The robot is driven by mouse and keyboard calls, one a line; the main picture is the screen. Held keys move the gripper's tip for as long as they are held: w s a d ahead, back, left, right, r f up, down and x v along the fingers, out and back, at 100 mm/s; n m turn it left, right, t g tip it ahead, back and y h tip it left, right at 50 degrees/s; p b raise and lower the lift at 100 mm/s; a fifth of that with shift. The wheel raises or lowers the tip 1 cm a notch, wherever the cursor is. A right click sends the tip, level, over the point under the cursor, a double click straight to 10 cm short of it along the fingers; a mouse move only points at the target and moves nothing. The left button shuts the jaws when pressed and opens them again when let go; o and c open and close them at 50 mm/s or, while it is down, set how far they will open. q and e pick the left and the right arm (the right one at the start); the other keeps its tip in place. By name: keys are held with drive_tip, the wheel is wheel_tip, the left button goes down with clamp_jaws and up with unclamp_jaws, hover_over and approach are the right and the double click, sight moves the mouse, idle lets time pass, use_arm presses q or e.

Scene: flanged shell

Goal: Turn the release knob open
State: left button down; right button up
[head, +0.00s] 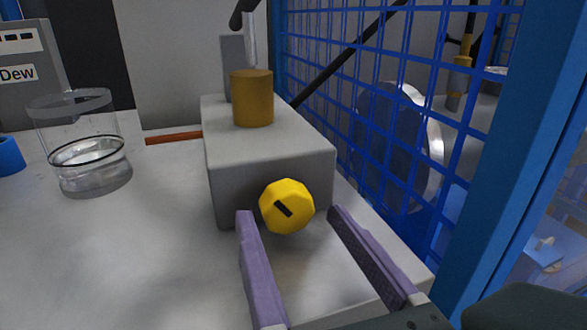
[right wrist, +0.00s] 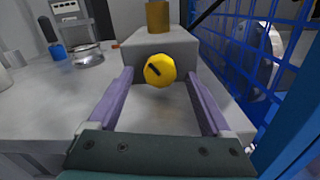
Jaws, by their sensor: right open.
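The yellow release knob (head: 287,206) is a faceted disc with a dark slanted mark, on the front face of a grey block (head: 268,150). The mark slants from upper left to lower right. My right gripper (head: 290,212) is open, its two purple fingers pointing toward the block. In the head view the knob shows between the fingertips. In the right wrist view the knob (right wrist: 160,70) also lies between the fingers, slightly beyond the tips. I see no contact. My left gripper is not in view.
A brass cylinder (head: 252,98) stands on the block. A glass beaker (head: 88,165) with clear liquid and an orange-brown rod (head: 173,138) are to the left. A blue mesh fence (head: 400,110) with a blue post (head: 500,170) runs close on the right. The bench (head: 140,250) is clear at front left.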

drive_tip(key=shift+x, duration=0.8)
clamp_jaws()
